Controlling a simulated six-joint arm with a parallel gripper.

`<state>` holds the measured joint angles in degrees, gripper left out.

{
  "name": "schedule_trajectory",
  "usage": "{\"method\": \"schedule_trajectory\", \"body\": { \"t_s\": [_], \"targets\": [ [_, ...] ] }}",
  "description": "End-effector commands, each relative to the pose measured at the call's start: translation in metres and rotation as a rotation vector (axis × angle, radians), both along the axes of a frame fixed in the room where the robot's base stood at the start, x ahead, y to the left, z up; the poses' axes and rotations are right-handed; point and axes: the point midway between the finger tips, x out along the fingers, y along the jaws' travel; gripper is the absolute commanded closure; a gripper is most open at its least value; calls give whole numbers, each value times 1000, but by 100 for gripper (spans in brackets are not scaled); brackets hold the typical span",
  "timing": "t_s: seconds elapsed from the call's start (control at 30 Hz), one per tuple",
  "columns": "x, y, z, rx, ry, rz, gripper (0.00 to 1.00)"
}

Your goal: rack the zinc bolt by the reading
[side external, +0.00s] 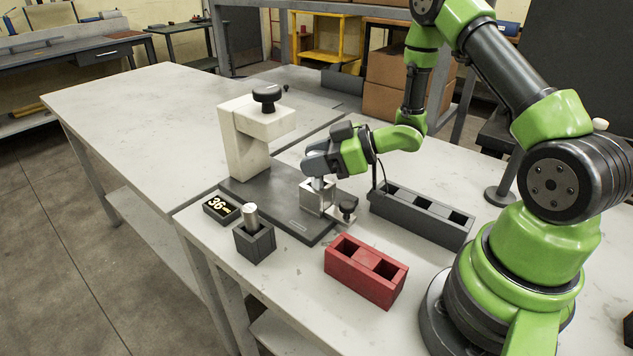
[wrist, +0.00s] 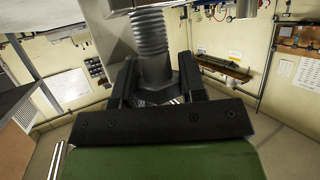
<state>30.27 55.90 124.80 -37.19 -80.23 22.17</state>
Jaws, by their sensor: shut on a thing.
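In the wrist view my gripper (wrist: 155,80) is shut on a grey threaded bolt (wrist: 150,35), which stands between the two black fingers. A small black display (side external: 221,207) shows 36 and a dash-like mark. A red rack (side external: 375,286) with two open pockets and a dark grey rack (side external: 420,222) with several pockets stand on the bench.
A pale C-shaped frame (side external: 245,140) with a black knob (side external: 267,98) rises behind my gripper. A small clamp knob (side external: 347,207) sits beside the block. A dark square holder (side external: 254,243) bears an upright pale cylinder (side external: 250,214). The bench top at the left is clear.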

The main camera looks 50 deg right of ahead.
Motion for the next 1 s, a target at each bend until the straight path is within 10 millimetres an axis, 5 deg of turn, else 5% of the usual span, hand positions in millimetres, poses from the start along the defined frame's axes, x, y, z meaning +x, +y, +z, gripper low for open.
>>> {"method": "schedule_trajectory", "body": {
  "t_s": [1.0],
  "targets": [
    [0, 0, 43, -1, -4, 2, 100]
  ]
}}
